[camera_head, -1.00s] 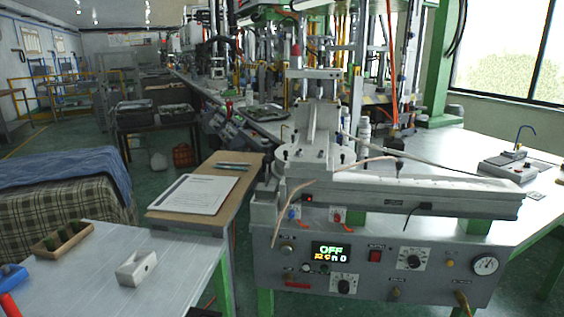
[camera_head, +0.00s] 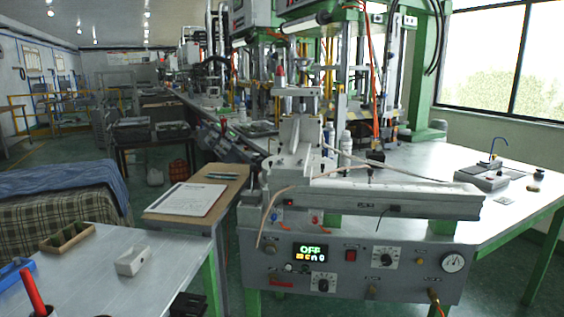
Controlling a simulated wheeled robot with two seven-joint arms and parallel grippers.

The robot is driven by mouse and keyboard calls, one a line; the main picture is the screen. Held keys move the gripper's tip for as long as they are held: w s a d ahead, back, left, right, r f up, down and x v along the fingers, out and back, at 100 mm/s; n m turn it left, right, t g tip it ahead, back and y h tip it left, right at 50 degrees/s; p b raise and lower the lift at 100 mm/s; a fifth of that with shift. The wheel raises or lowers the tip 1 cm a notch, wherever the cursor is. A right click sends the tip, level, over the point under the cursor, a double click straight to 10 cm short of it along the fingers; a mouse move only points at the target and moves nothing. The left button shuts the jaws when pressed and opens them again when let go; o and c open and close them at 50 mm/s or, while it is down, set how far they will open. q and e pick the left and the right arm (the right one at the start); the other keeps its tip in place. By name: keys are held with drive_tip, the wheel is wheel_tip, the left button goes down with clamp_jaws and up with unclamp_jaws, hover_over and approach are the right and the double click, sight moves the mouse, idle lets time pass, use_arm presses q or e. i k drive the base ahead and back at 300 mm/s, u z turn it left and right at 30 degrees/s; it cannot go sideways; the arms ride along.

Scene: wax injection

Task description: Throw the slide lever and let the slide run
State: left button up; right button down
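The wax injection machine (camera_head: 453,233) stands right of centre. Its long pale slide (camera_head: 400,195) runs to the right from the upright head (camera_head: 300,140). On its front are a small blue lever (camera_head: 274,216) and a small red lever (camera_head: 315,219); I cannot tell which is the slide lever. The lit display (camera_head: 310,252) reads OFF on its top line. My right gripper is not in view.
A pale table (camera_head: 90,275) at the lower left holds a wooden tray (camera_head: 50,240), a white block (camera_head: 131,261) and a red-handled tool (camera_head: 33,290). A brown side table (camera_head: 228,195) with a paper sheet (camera_head: 188,198) stands between it and the machine.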

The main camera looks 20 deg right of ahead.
sight(253, 167)
drive_tip(key=z, duration=2)
drive_tip(key=i, duration=1.25)
drive_tip(key=u, duration=1.6)
